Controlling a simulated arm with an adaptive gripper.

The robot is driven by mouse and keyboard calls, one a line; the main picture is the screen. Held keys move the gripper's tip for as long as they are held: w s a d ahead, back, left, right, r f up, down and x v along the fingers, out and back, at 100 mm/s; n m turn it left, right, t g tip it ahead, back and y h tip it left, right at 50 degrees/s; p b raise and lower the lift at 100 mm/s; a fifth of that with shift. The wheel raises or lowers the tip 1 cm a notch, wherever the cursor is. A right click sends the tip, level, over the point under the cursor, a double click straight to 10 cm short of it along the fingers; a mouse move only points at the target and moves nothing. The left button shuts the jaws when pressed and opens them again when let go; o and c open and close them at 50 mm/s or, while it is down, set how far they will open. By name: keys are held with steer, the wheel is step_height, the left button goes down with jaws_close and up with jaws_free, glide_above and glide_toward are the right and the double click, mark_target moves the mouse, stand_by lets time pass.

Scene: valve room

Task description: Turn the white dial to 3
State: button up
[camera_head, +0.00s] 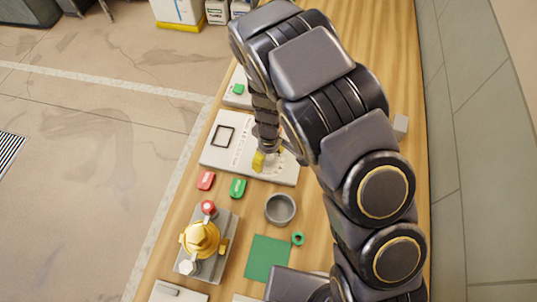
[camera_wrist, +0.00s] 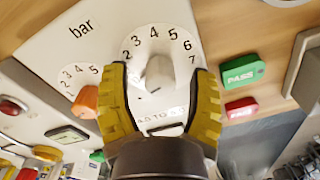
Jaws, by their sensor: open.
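The white dial (camera_wrist: 160,73) sits on a pale panel (camera_head: 212,156), with printed numbers from about 2 to 7 arched around it in the wrist view. A small dark mark shows at its lower edge; I cannot tell which number it is set to. My gripper (camera_wrist: 160,78) is open, with one yellow finger on each side of the dial and the dial between them. Contact with the dial is not clear. In the head view my gripper (camera_head: 259,161) is over the panel's right part, and my arm hides the dial.
An orange knob (camera_wrist: 86,101) with its own numbers is close beside the left finger. Green (camera_head: 238,187) and red (camera_head: 206,180) blocks lie near the panel. A grey bowl (camera_head: 280,208), green mat (camera_head: 267,258) and golden valve (camera_head: 201,238) stand nearer on the wooden table.

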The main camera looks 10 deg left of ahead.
jaws_close()
steer(key=shift+m, duration=0.4)
steer(key=m, duration=0.3)
steer(key=shift+m, duration=0.4)
steer(key=m, duration=0.9)
steer(key=shift+d, duration=0.1)
steer(key=shift+m, duration=2)
